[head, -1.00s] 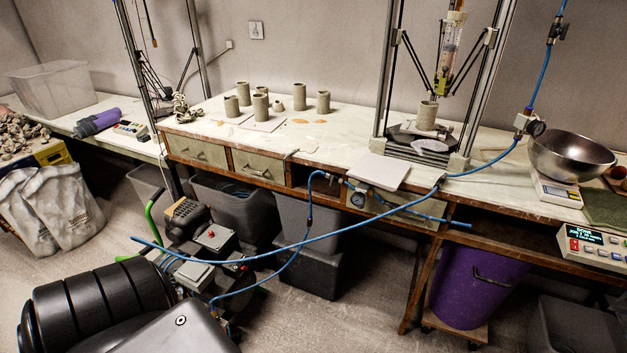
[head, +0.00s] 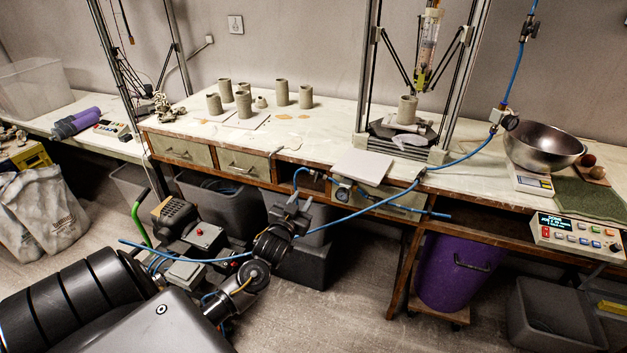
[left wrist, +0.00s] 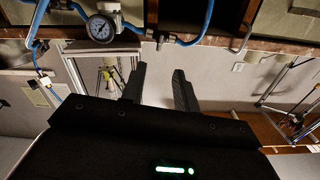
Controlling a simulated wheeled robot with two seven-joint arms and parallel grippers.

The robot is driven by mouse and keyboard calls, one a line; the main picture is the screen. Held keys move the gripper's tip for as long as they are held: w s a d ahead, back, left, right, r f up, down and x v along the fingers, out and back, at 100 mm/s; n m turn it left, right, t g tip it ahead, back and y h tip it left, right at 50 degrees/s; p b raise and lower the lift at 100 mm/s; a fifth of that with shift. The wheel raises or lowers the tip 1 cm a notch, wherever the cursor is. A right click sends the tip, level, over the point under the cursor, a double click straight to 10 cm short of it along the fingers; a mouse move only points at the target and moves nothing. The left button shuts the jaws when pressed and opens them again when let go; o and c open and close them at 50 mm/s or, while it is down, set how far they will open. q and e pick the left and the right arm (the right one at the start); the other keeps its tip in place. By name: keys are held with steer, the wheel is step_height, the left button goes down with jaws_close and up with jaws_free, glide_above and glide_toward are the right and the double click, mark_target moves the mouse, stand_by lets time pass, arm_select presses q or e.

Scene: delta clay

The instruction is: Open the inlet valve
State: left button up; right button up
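A round pressure gauge (head: 342,192) with blue hose sits at the bench's front edge, below a pale board. The gauge also shows at the upper left of the left wrist view (left wrist: 101,28), with a small dark fitting (left wrist: 160,38) on the hose line to its right. I cannot clearly tell which part is the inlet valve handle. My left gripper (head: 293,204) is in front of the bench, left of and slightly below the gauge. In the left wrist view its two fingers (left wrist: 159,72) are apart with nothing between them. My right gripper is not in view.
A blue hose (head: 335,222) runs across in front of the bench, close by my left gripper. Another small gauge and fitting (head: 503,119) hang at the right. Clay cylinders (head: 305,96) stand on the bench. Grey bins and a purple bin (head: 455,272) are underneath.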

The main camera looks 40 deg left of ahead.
mark_target(316, 177)
arm_select(q)
steer(key=p+x, duration=0.1)
steer(key=x, duration=1)
steer(key=shift+f, duration=0.15)
steer(key=shift+s, duration=0.1)
jaws_close()
